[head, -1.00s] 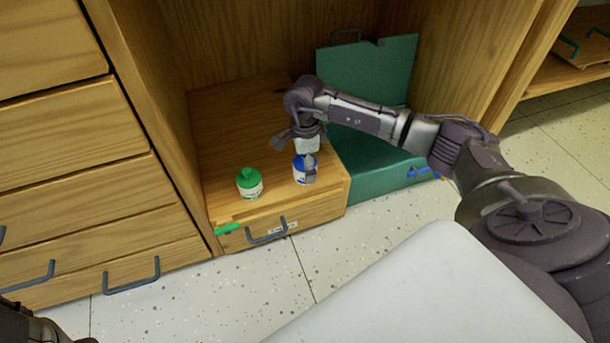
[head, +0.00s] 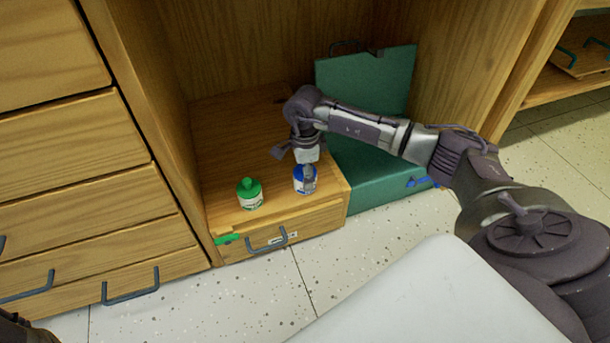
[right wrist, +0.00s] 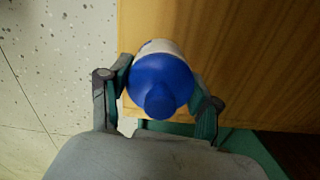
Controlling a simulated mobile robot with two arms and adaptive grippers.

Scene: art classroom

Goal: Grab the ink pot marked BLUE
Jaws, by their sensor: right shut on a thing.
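The blue-capped white ink pot (head: 299,184) is near the right front of the small wooden drawer box (head: 235,125). It also shows from above in the right wrist view, its round blue cap (right wrist: 160,82) between the fingers. My right gripper (head: 308,176) points down and is shut on this pot, one finger on each side. The pot appears to be at the box top; I cannot tell any gap beneath it. Its label is too small and partly covered to read. A green-capped pot (head: 250,195) stands to its left, apart from it. My left gripper is not in view.
A green marker-like item (head: 228,239) lies at the box's front left edge. Wooden cabinet walls close in the left and back. Speckled floor (head: 260,300) is clear in front.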

